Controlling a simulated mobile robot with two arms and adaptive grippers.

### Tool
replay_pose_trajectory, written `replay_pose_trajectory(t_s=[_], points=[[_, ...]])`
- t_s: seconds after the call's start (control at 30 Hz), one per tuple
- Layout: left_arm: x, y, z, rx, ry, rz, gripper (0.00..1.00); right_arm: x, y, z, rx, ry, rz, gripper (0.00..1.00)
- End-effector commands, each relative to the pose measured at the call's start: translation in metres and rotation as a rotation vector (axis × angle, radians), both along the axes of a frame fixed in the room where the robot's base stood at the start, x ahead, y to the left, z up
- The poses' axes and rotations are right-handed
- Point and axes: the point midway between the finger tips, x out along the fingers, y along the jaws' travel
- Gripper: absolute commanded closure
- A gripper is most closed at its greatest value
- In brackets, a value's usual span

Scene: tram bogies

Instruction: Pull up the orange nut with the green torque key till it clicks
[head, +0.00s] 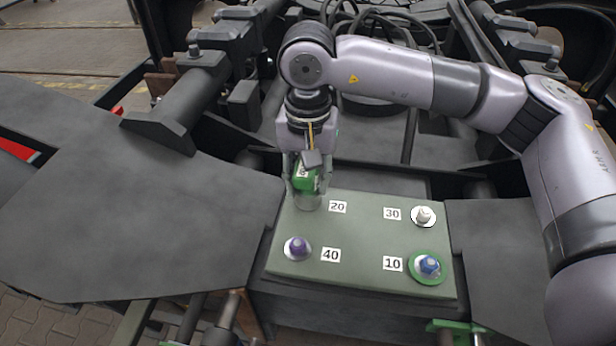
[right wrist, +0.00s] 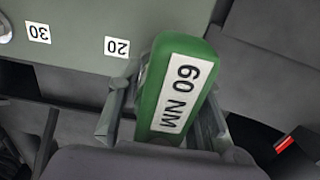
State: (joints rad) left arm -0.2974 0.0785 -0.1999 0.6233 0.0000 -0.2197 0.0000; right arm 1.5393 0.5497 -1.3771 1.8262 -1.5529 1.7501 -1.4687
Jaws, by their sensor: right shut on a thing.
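My right gripper (head: 307,187) is shut on the green torque key (head: 305,174), above the "20" corner of the grey-green plate (head: 345,235). In the right wrist view the key (right wrist: 180,88) lies between the fingers and has a white "60 NM" label. In the head view a grey metallic lower end (head: 308,201) shows below the key at the plate, beside the "20" label. I see no orange nut; whatever is under the key is hidden. I cannot tell whether the key touches a nut. My left gripper is not in view.
The plate bears a purple nut (head: 298,246) at "40", a white nut (head: 424,215) at "30" and a blue nut (head: 430,265) at "10", with a green ring around it. Dark bogie beams and cables stand behind. A dark flat plate (head: 130,210) at left is clear.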

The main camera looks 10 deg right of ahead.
Motion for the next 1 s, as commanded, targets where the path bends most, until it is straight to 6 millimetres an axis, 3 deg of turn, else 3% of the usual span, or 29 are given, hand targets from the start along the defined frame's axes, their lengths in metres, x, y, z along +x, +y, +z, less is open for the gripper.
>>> replay_pose_trajectory(t_s=[0.43, 0.7, 1.0], points=[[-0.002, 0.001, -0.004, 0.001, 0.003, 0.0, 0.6, 0.0, 0.0, -0.002, 0.001, -0.002, -0.007, 1.0], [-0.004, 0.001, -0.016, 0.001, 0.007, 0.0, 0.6, 0.001, 0.0, -0.003, 0.001, -0.003, -0.131, 1.0], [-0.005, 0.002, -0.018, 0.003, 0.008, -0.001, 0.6, 0.0, 0.0, -0.001, 0.001, -0.002, -0.176, 1.0]])
